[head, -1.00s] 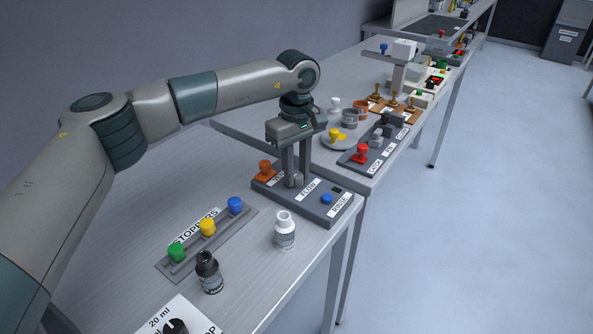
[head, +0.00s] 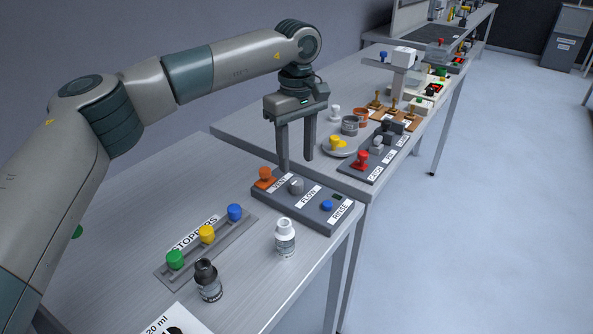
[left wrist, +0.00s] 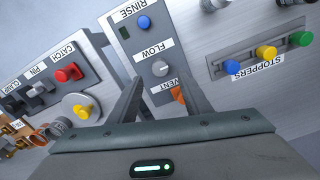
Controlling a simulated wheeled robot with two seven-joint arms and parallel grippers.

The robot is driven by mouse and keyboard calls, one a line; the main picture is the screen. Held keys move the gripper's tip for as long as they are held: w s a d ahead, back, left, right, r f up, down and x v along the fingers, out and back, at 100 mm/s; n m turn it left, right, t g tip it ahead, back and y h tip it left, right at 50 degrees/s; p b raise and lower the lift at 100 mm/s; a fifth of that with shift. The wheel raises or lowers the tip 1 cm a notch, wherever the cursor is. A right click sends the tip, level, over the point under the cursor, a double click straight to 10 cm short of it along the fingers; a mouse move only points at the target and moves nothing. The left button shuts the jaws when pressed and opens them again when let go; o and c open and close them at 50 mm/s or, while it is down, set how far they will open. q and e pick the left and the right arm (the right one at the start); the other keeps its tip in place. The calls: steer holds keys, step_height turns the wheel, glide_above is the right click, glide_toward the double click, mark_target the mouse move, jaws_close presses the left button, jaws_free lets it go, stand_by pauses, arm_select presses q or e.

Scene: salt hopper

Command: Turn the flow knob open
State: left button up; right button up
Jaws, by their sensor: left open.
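The flow knob (head: 296,186) is a small grey knob in the middle of a dark grey panel (head: 318,214), beside the label FLOW. In the left wrist view the knob (left wrist: 161,68) shows just beyond the fingers, with a pale mark on it. The orange VENT knob (head: 265,178) and the blue RINSE button (head: 326,205) sit at either end of the panel. My left gripper (head: 296,164) is open and empty, pointing down above and slightly behind the flow knob, apart from it. My right gripper is in neither view.
A stopper rack (head: 206,246) with green, yellow and blue stoppers lies to the left. A white bottle (head: 285,237) and a dark bottle (head: 208,280) stand in front. A second panel with a red knob (head: 361,159) is at the back right.

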mark_target(297, 181)
arm_select(q)
step_height(297, 181, up, 11)
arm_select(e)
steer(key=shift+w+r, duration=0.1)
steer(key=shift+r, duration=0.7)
arm_select(q)
steer(key=shift+f, duration=0.15)
